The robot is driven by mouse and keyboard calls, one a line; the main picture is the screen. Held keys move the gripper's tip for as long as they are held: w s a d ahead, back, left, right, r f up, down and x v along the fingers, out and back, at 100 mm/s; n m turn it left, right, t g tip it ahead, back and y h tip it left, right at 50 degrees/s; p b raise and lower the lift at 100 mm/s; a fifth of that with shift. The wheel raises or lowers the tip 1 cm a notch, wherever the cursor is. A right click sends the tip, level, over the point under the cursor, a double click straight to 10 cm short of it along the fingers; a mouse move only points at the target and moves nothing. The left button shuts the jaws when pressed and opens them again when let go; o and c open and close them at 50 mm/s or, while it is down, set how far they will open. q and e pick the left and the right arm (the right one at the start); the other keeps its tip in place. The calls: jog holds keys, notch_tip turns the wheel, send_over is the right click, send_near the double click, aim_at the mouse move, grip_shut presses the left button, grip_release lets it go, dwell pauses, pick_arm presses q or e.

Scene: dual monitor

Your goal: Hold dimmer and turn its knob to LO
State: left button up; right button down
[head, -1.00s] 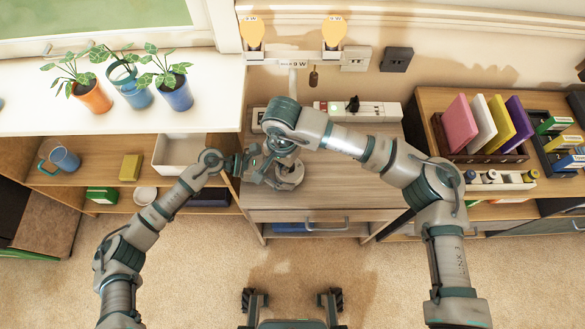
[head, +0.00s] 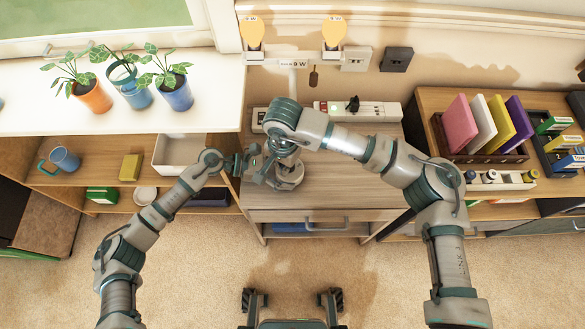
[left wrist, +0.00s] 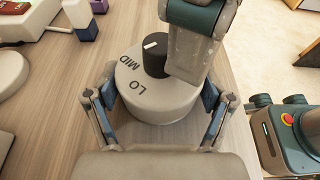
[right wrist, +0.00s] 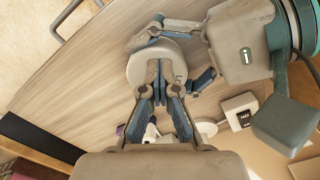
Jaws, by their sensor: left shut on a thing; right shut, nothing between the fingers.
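The dimmer (left wrist: 159,100) is a beige round body with a black knob (left wrist: 155,58) on top. MID and LO are printed on its face. The knob's white mark lies roughly left-right, not toward LO. My left gripper (left wrist: 160,91) is shut on the dimmer, one finger on each side. In the head view the dimmer (head: 289,176) stands on the wooden desk, partly behind my right arm. In the right wrist view my right gripper (right wrist: 159,78) is shut and empty above the dimmer (right wrist: 143,60); its fingers hide the knob. Contact with the knob cannot be told.
The wooden desk (head: 345,190) has a white power strip (head: 375,111) at its back. Two yellow bulbs (head: 252,34) stand near the wall. A white ledge with potted plants (head: 179,94) is at left. An organizer with coloured folders (head: 500,157) is at right.

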jog(key=shift+d, duration=0.25)
jog(key=shift+s+a+r, duration=0.1)
jog(key=shift+s+a, duration=0.15)
jog(key=shift+s, duration=0.1)
notch_tip(320, 180, up, 6)
jog(key=shift+f, duration=0.1)
dwell(0.3)
pick_arm(q)
jog(key=o, duration=0.7)
jog(key=shift+a, duration=0.1)
